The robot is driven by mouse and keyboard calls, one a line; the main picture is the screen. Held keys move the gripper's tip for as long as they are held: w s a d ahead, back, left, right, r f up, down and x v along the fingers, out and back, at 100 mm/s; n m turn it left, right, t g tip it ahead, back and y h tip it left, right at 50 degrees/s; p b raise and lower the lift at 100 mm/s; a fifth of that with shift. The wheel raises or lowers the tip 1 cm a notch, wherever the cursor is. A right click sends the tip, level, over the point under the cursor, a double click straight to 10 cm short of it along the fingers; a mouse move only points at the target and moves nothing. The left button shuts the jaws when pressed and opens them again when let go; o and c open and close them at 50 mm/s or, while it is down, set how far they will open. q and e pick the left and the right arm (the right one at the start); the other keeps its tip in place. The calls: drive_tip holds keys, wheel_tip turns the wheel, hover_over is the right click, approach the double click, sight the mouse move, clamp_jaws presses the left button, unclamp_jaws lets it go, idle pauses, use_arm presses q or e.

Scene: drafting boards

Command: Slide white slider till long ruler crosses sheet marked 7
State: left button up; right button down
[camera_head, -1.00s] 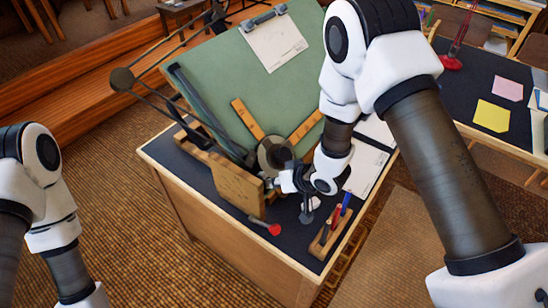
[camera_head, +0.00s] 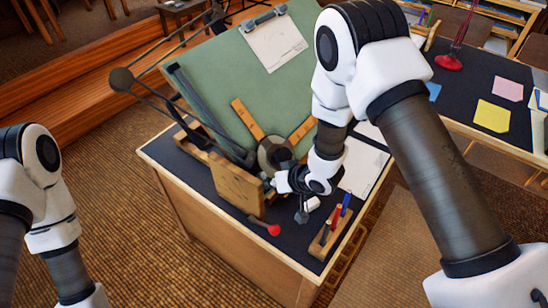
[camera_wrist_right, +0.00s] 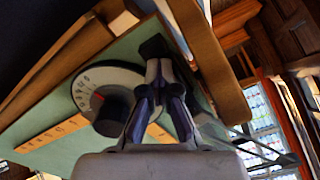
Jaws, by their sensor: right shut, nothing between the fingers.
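The green drafting board (camera_head: 222,75) stands tilted on the desk. A dark round ruler head (camera_head: 275,154) with a long wooden ruler (camera_head: 247,118) and a second ruler (camera_head: 302,130) lies across its lower part. Its pale dial (camera_wrist_right: 86,88) shows in the right wrist view. A sheet (camera_head: 273,42) is clipped at the board's top; no 7 is legible. My right gripper (camera_wrist_right: 160,68) is shut and empty, close in front of the ruler head and by the wooden block (camera_head: 240,190). I cannot make out the white slider for certain. My left gripper is out of frame.
A pen holder (camera_head: 330,238) with red and blue pens, a small white piece (camera_head: 313,203) and a red-tipped lever (camera_head: 273,229) are near the desk's front. A paper (camera_head: 362,168) lies right of my right wrist. Another desk (camera_head: 480,80) stands at the right.

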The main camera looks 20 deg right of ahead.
drive_tip(key=shift+w+a+r+p, duration=0.5)
drive_tip(key=shift+w+r+p, duration=0.2)
drive_tip(key=shift+r+p, duration=0.2)
drive_tip(key=shift+w+a+r+p, duration=0.55)
drive_tip(key=shift+w+r+p, duration=0.15)
drive_tip(key=shift+r+p, duration=0.25)
drive_tip(key=shift+w+a+r+p, duration=0.5)
drive_tip(key=shift+w+r+p, duration=0.2)
drive_tip(key=shift+r+p, duration=0.2)
drive_tip(key=shift+w+a+r, duration=0.2)
drive_tip(key=shift+a, duration=0.05)
drive_tip(key=shift+w+a+r+p, duration=0.1)
drive_tip(key=shift+w+r+p, duration=0.1)
drive_tip(key=shift+r+p, duration=0.3)
drive_tip(key=shift+w+a+r+p, duration=0.65)
drive_tip(key=shift+w+r+p, duration=0.25)
drive_tip(key=shift+p, duration=0.3)
drive_tip(key=shift+w+a+r+p, duration=0.6)
drive_tip(key=shift+w+r+p, duration=0.1)
drive_tip(key=shift+r+p, duration=0.4)
drive_tip(key=shift+w+a, duration=0.2)
drive_tip(key=shift+p, duration=0.3)
